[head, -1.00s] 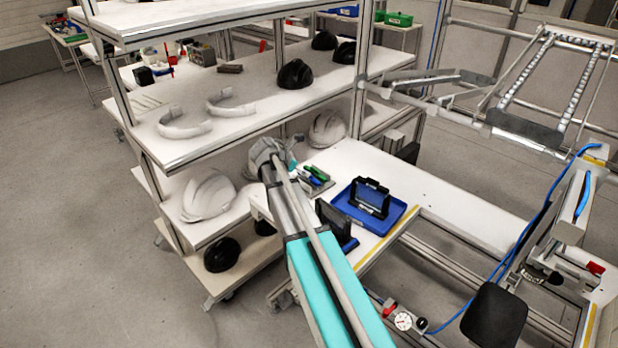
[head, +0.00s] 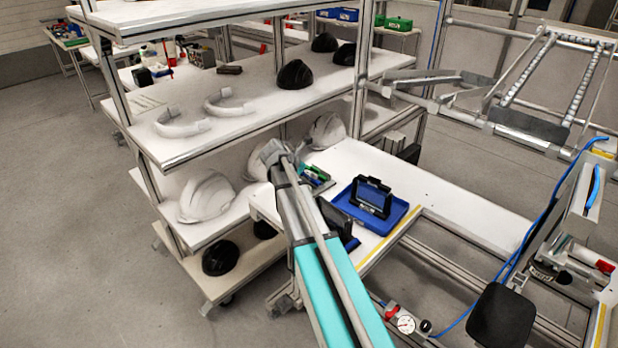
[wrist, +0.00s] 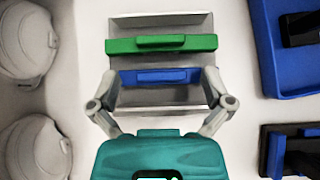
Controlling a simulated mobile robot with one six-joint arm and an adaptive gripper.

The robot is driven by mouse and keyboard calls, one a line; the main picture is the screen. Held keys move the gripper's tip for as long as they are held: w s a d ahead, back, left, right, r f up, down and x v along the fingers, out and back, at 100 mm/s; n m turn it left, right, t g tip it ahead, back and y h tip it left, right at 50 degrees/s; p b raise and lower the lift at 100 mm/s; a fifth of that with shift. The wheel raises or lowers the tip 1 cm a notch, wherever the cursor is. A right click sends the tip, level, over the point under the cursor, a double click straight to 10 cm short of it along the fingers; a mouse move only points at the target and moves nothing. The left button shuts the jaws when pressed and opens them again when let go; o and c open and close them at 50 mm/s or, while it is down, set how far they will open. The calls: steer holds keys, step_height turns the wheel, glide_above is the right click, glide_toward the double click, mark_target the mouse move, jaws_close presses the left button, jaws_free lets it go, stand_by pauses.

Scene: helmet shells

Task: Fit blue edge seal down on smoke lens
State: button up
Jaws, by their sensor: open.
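The blue edge seal (wrist: 155,76), a short blue bar with a raised middle, sits in a grey metal holder (wrist: 160,20) in the wrist view. My gripper (wrist: 160,84) is open above the holder, one finger to each side of the blue seal, with no visible grip on it. A similar green piece (wrist: 160,43) lies just beyond it. In the head view my gripper (head: 270,155) hides part of the holder. A dark upright panel in a black frame (head: 371,197), possibly the smoke lens, stands in a blue tray (head: 400,212). Another dark panel (head: 335,220) stands nearer my arm.
White helmet shells (head: 207,196) stand on the shelf left of the bench, close to my gripper, and show at the left in the wrist view. The white bench top (head: 450,205) is clear right of the tray. A shelf post and upper shelves rise behind.

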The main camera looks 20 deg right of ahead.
stand_by(0.3)
steer(key=c, duration=0.9)
steer(key=shift+c, duration=0.2)
steer(key=shift+r, duration=0.15)
step_height(320, 180, up, 3)
steer(key=p, duration=0.3)
steer(key=s+a+r+p, duration=0.6)
steer(key=s+r+p, duration=0.3)
steer(key=s, duration=0.3)
steer(key=shift+s+a+r+p, duration=0.2)
steer(key=shift+a+r+p, duration=0.15)
steer(key=shift+p, duration=0.15)
